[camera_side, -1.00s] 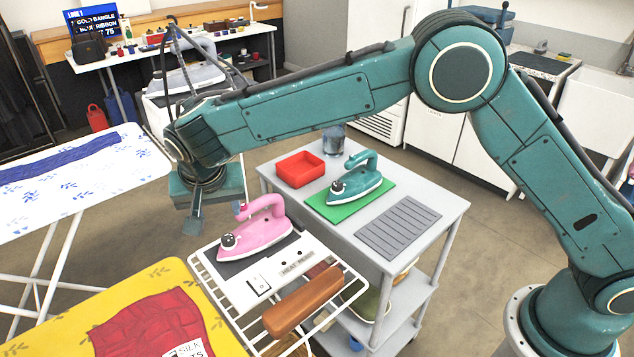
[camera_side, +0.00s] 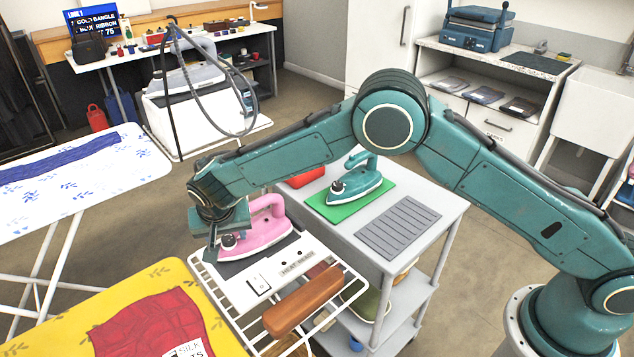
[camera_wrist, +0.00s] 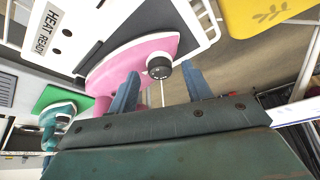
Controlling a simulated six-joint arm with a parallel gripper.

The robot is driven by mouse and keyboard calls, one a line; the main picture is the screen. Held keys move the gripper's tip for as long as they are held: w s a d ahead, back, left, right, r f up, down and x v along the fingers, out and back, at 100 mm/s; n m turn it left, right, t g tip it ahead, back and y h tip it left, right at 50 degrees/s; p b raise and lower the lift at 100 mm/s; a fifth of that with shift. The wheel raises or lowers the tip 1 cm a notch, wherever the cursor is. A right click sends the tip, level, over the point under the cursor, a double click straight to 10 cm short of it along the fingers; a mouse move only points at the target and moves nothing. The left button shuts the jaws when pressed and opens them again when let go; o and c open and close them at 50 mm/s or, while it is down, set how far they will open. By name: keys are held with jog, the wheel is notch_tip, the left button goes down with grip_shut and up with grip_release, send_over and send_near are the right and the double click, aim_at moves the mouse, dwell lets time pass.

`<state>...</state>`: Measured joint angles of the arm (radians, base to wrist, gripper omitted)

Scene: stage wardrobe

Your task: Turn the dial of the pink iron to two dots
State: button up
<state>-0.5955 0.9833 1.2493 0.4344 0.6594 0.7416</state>
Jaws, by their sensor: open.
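The pink iron (camera_side: 262,228) stands on a dark pad of the white wire rack, beside the yellow ironing board. It also shows in the wrist view (camera_wrist: 128,58). Its dark round dial (camera_wrist: 159,67) is at the iron's end, between my two fingers in the picture and just beyond their tips. The dial (camera_side: 228,241) is partly behind my fingers in the side view. My gripper (camera_wrist: 160,80) is open and empty, close to the dial. I cannot tell whether a finger touches it. The dots on the dial are too small to read.
A teal iron (camera_side: 350,186) sits on a green mat (camera_side: 384,200) on the grey cart, near a red tray (camera_side: 305,178). A brown wooden block (camera_side: 300,302) lies on the rack. A yellow ironing board (camera_side: 150,290) bears red cloth.

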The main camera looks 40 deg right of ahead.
jog(key=shift+f, duration=0.15)
jog(key=c, duration=1)
jog(key=shift+w+a+m+g+h, duration=0.15)
jog(key=shift+m+g+h, duration=0.3)
jog(key=shift+m, duration=1.05)
jog(key=o, duration=1)
